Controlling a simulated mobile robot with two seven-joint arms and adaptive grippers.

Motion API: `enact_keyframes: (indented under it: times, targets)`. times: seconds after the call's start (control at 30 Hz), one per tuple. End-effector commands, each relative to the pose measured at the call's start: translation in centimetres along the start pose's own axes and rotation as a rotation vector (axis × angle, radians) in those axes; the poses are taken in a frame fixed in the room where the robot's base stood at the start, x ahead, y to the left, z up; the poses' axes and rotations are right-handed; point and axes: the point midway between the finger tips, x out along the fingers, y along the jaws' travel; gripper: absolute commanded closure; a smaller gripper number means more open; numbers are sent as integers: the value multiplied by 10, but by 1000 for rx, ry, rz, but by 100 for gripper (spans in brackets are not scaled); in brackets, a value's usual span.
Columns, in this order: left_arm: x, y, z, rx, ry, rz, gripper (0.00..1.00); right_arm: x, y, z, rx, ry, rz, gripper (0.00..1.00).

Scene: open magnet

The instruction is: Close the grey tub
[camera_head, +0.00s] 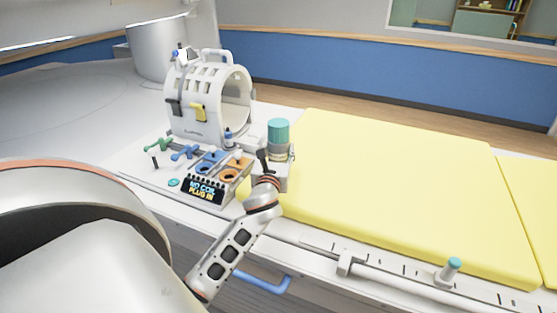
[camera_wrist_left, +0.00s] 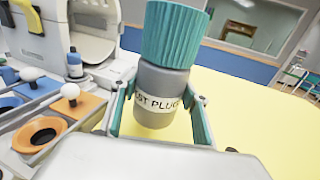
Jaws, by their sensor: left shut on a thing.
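I cannot tell how tightly the lid sits. My left gripper (camera_wrist_left: 160,105) is shut around the grey body, below the lid, with one teal-padded finger on each side. My right gripper is not in view.
A white coil (camera_head: 208,95) stands behind and left of the tub. A small control panel (camera_head: 202,190), blue and orange sockets and plugs lie left of the gripper. The yellow pad (camera_head: 400,185) is clear. A blue handle (camera_head: 265,283) shows below the bed edge.

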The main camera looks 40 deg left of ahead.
Motion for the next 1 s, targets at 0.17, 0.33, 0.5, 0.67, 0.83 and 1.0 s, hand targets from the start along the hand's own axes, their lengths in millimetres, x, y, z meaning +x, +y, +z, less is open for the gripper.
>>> enact_keyframes:
  times: [0.17,0.33,0.5,0.67,0.83,1.0]
  targets:
    - [0,0,-26,-1,0,1,100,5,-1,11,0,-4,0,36]
    - [0,0,-31,-1,-2,-1,100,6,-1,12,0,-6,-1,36]
    - [0,0,-30,0,-2,-1,100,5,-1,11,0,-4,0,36]
    - [0,0,-34,0,-2,-1,100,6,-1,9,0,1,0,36]
    - [0,0,-36,0,2,-1,38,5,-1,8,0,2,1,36]
    - [0,0,-36,0,2,-1,38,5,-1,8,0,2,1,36]
